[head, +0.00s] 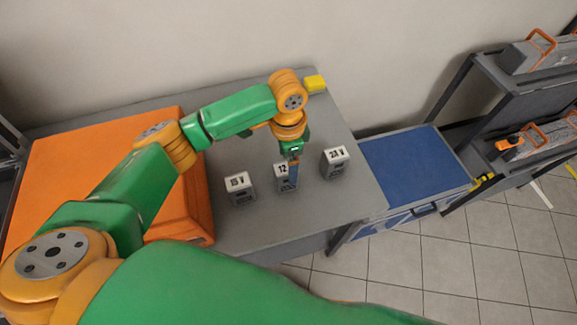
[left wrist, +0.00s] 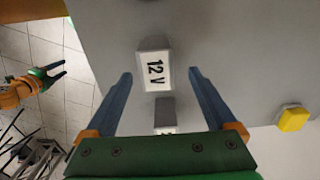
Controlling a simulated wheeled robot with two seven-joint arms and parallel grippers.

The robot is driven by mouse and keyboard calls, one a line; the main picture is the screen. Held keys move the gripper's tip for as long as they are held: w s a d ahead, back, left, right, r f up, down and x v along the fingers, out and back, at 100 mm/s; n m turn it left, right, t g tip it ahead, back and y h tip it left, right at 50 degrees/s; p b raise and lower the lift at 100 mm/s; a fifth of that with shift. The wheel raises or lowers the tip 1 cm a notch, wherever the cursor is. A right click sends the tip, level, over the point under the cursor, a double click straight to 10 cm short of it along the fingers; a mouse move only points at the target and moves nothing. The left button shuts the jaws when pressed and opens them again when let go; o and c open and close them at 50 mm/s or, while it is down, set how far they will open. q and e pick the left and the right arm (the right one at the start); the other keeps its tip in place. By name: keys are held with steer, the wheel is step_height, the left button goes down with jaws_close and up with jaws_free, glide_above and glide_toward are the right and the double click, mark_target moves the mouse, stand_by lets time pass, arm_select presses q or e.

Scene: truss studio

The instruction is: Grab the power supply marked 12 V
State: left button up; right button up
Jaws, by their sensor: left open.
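The 12 V power supply (head: 285,184) is a small grey box with a white top label, standing between two similar ones on the grey table.
The 15 V supply (head: 241,190) stands to the left and another, seemingly marked 23 V (head: 335,164), to the right. A yellow block (head: 315,83) lies at the back. An orange case (head: 60,165) fills the table's left; a blue-topped bench (head: 412,163) adjoins at right.

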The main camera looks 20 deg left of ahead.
mark_target(286, 167)
arm_select(q)
steer(key=f, duration=0.2)
steer(key=s+f, duration=0.1)
steer(key=shift+s+a+f, duration=0.1)
steer(key=shift+a+f, duration=0.05)
steer(key=shift+f, duration=0.2)
steer(key=shift+w+f, duration=0.2)
steer(key=shift+w, duration=0.2)
steer(key=shift+s+r, duration=0.15)
steer(key=shift+s, duration=0.05)
steer(key=c, duration=1.4)
steer(key=shift+w, duration=0.1)
jaws_close()
